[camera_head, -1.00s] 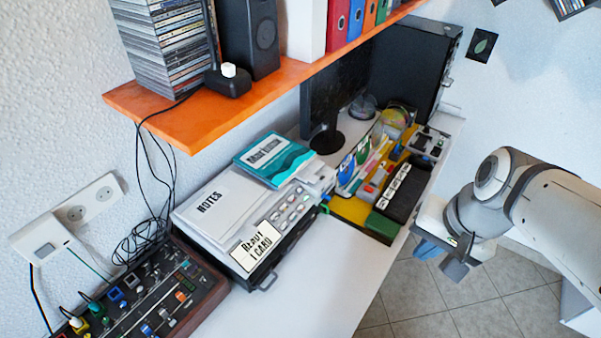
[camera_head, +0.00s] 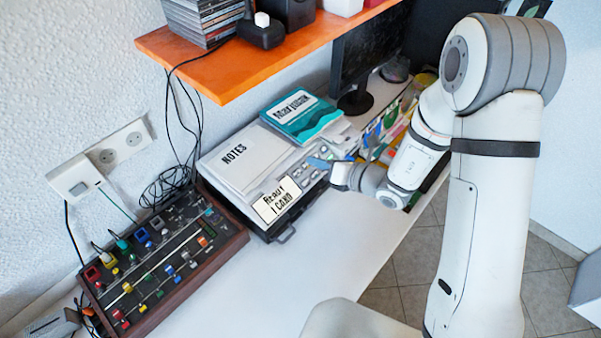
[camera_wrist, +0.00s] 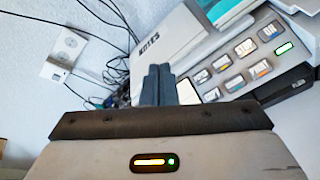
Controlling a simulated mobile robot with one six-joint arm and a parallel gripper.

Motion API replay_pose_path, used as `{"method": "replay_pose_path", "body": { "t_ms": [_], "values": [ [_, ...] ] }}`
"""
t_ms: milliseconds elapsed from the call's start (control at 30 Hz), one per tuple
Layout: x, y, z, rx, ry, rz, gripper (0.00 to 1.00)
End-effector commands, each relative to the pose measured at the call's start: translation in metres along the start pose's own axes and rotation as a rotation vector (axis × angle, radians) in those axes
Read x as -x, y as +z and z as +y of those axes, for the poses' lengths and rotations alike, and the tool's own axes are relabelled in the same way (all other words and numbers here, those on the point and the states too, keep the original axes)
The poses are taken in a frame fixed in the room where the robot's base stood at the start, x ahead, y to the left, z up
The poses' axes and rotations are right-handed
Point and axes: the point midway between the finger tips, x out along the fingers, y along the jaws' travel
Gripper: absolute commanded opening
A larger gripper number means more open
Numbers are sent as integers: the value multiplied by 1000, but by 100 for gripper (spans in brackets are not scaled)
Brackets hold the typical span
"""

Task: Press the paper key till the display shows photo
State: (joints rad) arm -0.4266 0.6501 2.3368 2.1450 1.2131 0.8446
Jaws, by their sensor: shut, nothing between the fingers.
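The printer (camera_head: 222,172) stands on the white desk, with a "NOTES" sheet on its lid. Its display (camera_head: 278,198) reads "READY 1 CARD". Its key panel (camera_head: 306,176) carries several pale keys; in the wrist view the panel (camera_wrist: 232,66) shows keys with coloured marks, one lit green. Which is the paper key cannot be read. In the wrist view my gripper (camera_wrist: 160,72) points toward the keys; contact with a key cannot be told.
A teal booklet (camera_head: 300,115) lies on the back of the printer. A mixing console (camera_head: 165,260) stands at the left. An orange shelf (camera_head: 215,75) hangs above the back of the desk. The desk front (camera_head: 270,285) is clear. A monitor (camera_head: 360,60) stands behind.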

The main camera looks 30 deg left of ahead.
Motion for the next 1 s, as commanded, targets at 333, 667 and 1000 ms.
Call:
{"method": "replay_pose_path", "body": {
  "t_ms": [333,667,1000],
  "values": [
    [-3,-2,-6,-34,-16,-14,0],
    [-11,-10,-12,-32,-15,-12,0],
    [-42,-34,-34,-32,-13,-10,0]
  ]
}}
